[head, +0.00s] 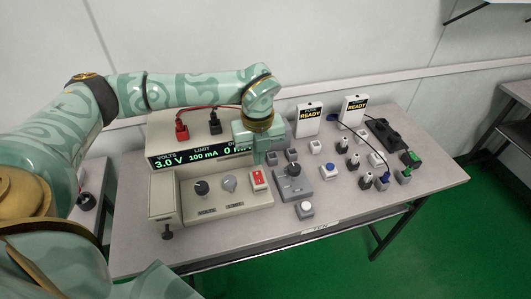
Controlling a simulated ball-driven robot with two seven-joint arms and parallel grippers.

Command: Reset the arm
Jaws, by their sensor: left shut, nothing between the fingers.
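My left arm reaches in from the left, and its green gripper (258,155) points down above the right end of the power supply. The gripper is shut with nothing between its fingers, near the red switch (258,177). Whether its tips touch anything is hard to tell. The power supply (215,192) is beige, with a lit display (197,157) reading 3.0 V and 100 mA, two knobs and red and black plugs (182,130) on top. The arm and gripper cover part of its display and top. My right gripper does not show.
Right of the supply stand a grey block with a dark knob (292,172), small button blocks, dark-topped posts and two white READY testers (308,118), one with a cable. A black holder (386,135) lies behind. The table's front right (420,185) is clear. Another table (515,92) is at right.

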